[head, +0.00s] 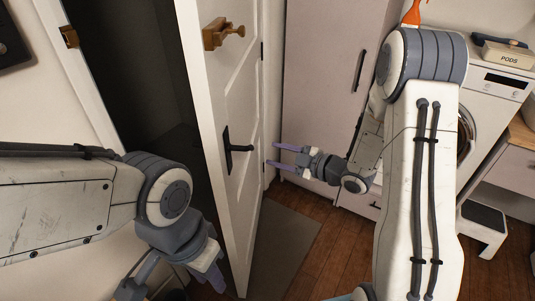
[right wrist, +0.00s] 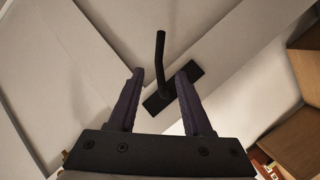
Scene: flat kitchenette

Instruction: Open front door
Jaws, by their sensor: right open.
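The white panelled front door (head: 222,85) stands ajar, with a dark opening to its left. Its black lever handle (head: 232,148) is on the face toward my right gripper. My right gripper (head: 277,156) is open and empty, to the right of the handle and pointing at the door. In the right wrist view, the handle (right wrist: 160,58) appears beyond and between the two spread fingers (right wrist: 158,92), apart from them. My left gripper (head: 212,274) is low at the door's left side; its fingers are partly hidden by its own wrist.
A brass-coloured latch (head: 221,33) sticks out high on the door. The door frame (head: 78,75) is at left. A tall pale cabinet (head: 318,75) stands behind my right gripper. A washing machine (head: 497,95) and step stool (head: 484,222) are at right. A grey mat (head: 281,240) lies by the door.

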